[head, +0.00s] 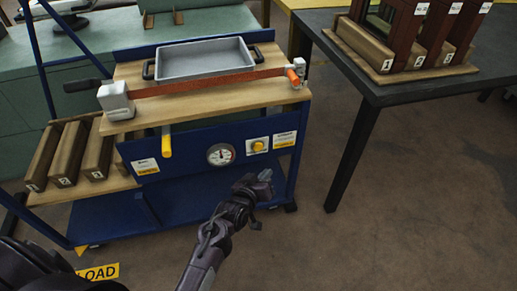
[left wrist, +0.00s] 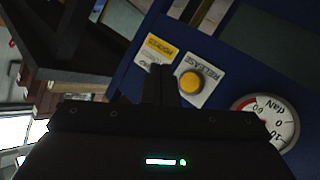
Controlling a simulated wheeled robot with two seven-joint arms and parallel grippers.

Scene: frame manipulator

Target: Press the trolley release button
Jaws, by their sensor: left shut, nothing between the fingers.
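The yellow round release button (head: 258,146) sits on a white plate on the blue front panel of the trolley (head: 190,205). In the left wrist view the button (left wrist: 191,82) is near and to the right of my fingertips, on a plate lettered RELEASE. My left gripper (head: 266,180) is in front of the trolley, below and slightly right of the button in the head view. Its fingers (left wrist: 160,75) are shut and empty. I cannot tell for sure whether they touch the panel, but they appear apart from the button. My right gripper is out of view.
A round gauge (head: 220,154) and a yellow handle (head: 166,142) are left of the button. Numbered wooden blocks (head: 70,155) lie at left. A dark table (head: 400,88) stands at right.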

